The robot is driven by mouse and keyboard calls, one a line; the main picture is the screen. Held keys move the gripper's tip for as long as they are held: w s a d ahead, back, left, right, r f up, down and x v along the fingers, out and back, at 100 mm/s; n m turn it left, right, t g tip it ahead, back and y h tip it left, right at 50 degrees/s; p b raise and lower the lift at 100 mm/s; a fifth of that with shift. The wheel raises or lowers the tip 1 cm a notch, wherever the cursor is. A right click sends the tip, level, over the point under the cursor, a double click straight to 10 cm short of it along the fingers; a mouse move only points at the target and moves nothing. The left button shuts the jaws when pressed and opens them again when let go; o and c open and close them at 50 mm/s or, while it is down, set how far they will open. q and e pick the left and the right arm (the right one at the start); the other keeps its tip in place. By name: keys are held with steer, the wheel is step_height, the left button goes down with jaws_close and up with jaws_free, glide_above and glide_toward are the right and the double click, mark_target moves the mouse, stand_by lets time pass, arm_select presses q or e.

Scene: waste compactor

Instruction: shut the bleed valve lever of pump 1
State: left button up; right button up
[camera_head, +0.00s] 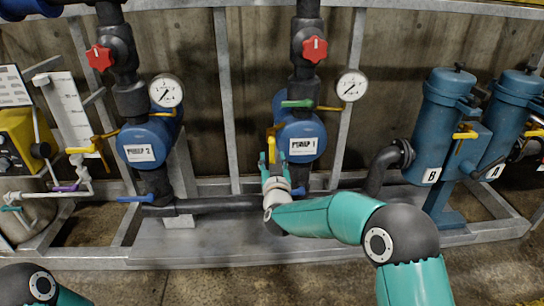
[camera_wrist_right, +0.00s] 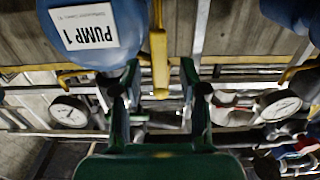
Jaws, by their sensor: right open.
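Pump 1 (camera_head: 301,137) is the blue body with the "PUMP 1" label; its label and blue body also show in the wrist view (camera_wrist_right: 92,25). A yellow lever (camera_head: 272,139) hangs at its left side, pointing down. The same lever (camera_wrist_right: 159,58) stands upright in the wrist view, with its end between the two fingers. My right gripper (camera_head: 273,162) is open around the lower end of that lever; I cannot tell whether the fingers touch it. My left gripper is out of view.
A green lever (camera_head: 297,103), a red knob (camera_head: 314,49) and a gauge (camera_head: 352,86) sit close around pump 1. Pump 2 (camera_head: 146,143) stands left, tanks (camera_head: 438,121) right. Steel frame bars (camera_head: 225,95) rise behind.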

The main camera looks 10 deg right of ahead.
mark_target(272, 155)
steer(key=shift+w+d, duration=0.15)
steer(key=shift+w, duration=1.5)
jaws_close()
